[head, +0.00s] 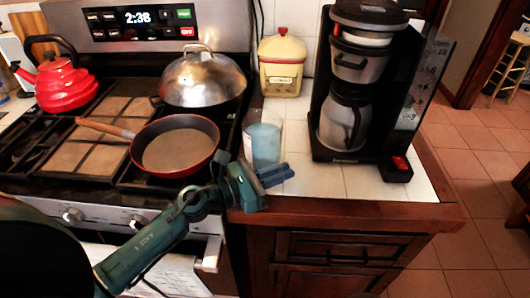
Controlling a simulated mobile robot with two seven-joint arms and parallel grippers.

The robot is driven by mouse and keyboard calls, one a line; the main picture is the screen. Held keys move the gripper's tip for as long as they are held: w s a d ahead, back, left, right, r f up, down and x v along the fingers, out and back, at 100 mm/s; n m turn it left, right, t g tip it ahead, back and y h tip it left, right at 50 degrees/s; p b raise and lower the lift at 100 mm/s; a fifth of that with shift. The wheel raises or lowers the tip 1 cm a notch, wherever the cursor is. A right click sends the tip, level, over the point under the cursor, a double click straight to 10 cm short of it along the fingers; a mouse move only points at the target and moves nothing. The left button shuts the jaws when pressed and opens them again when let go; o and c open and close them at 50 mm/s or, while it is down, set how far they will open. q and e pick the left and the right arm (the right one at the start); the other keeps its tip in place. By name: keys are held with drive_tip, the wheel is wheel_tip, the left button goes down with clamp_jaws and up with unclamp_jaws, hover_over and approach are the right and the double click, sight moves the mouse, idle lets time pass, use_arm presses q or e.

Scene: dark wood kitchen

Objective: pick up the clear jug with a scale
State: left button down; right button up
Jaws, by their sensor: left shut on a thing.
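The clear jug (263,136), a pale, bluish see-through cylinder, stands upright at the left front of the white tiled counter, between the stove and the coffee maker. Scale marks on it are too small to make out. My left gripper (279,174) is at the jug's lower front, just above the counter's wooden edge. Its blue fingers are closed on the jug. The fingers hide the jug's base, so I cannot tell whether it touches the counter. My right gripper is not in view.
The black and steel coffee maker (352,88) stands right of the jug. A yellow canister (281,66) is behind it. A red-rimmed pan (176,147), a domed lid (203,79) and a red kettle (66,84) are on the stove. Counter space at the right front is clear.

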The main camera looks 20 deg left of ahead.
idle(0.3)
use_arm(q)
drive_tip(key=shift+r, duration=0.1)
drive_tip(key=shift+r, duration=0.15)
